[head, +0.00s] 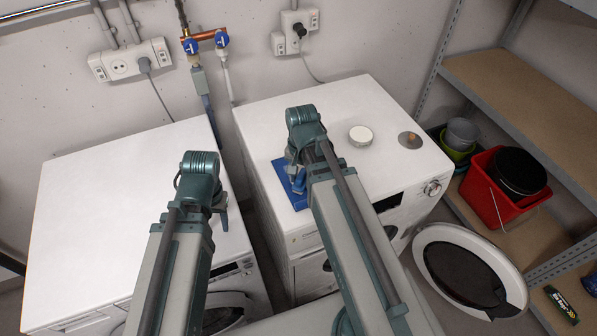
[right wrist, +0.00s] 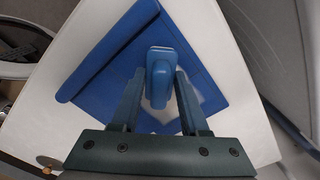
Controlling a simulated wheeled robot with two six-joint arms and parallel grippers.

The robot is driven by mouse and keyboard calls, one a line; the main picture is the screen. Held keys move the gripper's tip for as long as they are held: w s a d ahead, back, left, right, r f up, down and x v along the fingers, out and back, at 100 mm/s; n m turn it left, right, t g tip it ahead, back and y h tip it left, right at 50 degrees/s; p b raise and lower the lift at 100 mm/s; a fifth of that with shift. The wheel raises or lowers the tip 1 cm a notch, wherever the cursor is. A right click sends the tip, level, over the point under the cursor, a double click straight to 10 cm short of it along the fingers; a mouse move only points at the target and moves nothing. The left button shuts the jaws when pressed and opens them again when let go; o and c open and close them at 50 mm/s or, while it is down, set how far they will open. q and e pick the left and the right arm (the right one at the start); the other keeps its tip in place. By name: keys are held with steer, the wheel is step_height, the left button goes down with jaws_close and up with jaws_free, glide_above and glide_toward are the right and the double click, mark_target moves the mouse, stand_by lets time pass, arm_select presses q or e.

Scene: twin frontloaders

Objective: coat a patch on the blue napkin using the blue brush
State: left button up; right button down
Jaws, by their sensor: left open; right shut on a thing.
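The blue napkin (head: 283,172) lies on top of the right washing machine, near its front left corner. It fills much of the right wrist view (right wrist: 105,55), with one edge folded over. A pale whitish area (right wrist: 212,97) shows on it beside the brush. My right gripper (right wrist: 160,95) is shut on the blue brush (right wrist: 160,63), over the napkin. In the head view my right gripper (head: 295,178) partly hides brush and napkin. Whether the bristles touch the cloth is hidden. My left gripper (head: 222,205) is open and empty near the left machine's front right edge.
A white round tub (head: 361,134) and a grey round dish with a brown piece (head: 410,140) stand on the right machine (head: 345,95). The left machine's top (head: 110,215) is clear. A narrow gap separates the machines. Shelves with a red bucket (head: 490,190) stand at right.

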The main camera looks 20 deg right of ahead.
steer(key=shift+s, duration=0.35)
steer(key=shift+w+d, duration=0.1)
steer(key=shift+d, duration=0.6)
steer(key=shift+w+a, duration=0.15)
steer(key=shift+w, duration=1.5)
steer(key=shift+w+a, duration=0.15)
steer(key=shift+w, duration=1.5)
steer(key=shift+w, duration=0.1)
steer(key=shift+w+a, duration=0.1)
steer(key=shift+w, duration=1.4)
steer(key=shift+d, duration=0.65)
steer(key=shift+s, duration=0.1)
